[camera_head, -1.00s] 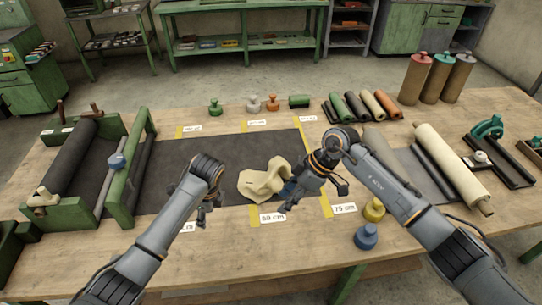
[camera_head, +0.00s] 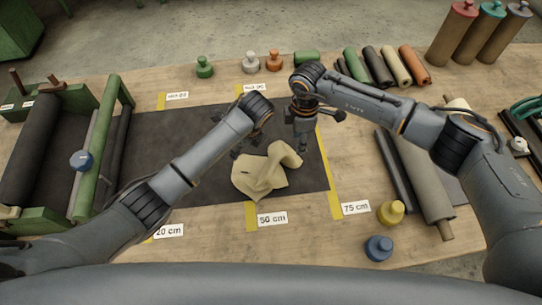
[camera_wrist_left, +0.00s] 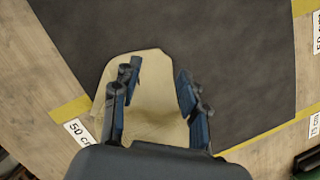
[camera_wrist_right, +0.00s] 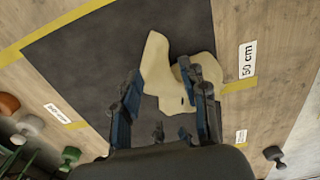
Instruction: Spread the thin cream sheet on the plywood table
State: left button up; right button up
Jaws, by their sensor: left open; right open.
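The cream sheet (camera_head: 262,178) lies crumpled in a bunch on a dark grey sheet (camera_head: 180,150), which is flat on the plywood table (camera_head: 300,240). The cream bunch sits above the 50 cm label. My left gripper (camera_head: 243,150) is open just behind the sheet's upper left side; in the left wrist view the sheet (camera_wrist_left: 150,95) shows between its fingers (camera_wrist_left: 157,95). My right gripper (camera_head: 303,145) is open and points down near the sheet's upper right end. In the right wrist view the sheet (camera_wrist_right: 172,75) lies beyond and beside its fingers (camera_wrist_right: 165,95). Neither gripper visibly holds it.
A green roller frame (camera_head: 95,150) stands at left. Yellow (camera_head: 391,212) and blue (camera_head: 379,248) weights stand front right. Green (camera_head: 204,67), white (camera_head: 250,62) and orange (camera_head: 274,60) weights stand behind. Rolls (camera_head: 385,65) lie back right; a grey-brown roll (camera_head: 425,185) lies right.

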aim_at(241, 161)
pick_arm(q)
notch_tip(241, 161, down, 5)
jog(key=shift+w+f, duration=0.1)
pick_arm(e)
notch_tip(241, 161, down, 5)
jog(key=shift+w+f, duration=0.1)
jog(key=shift+w, duration=0.05)
pick_arm(q)
jog(key=shift+f+b, duration=0.65)
jog(key=shift+b, duration=0.05)
pick_arm(e)
jog(key=shift+f, duration=0.65)
pick_arm(q)
jog(key=shift+r, duration=0.1)
pick_arm(e)
jog(key=shift+r, duration=0.1)
jog(key=shift+f, duration=0.5)
jog(key=shift+f, duration=0.1)
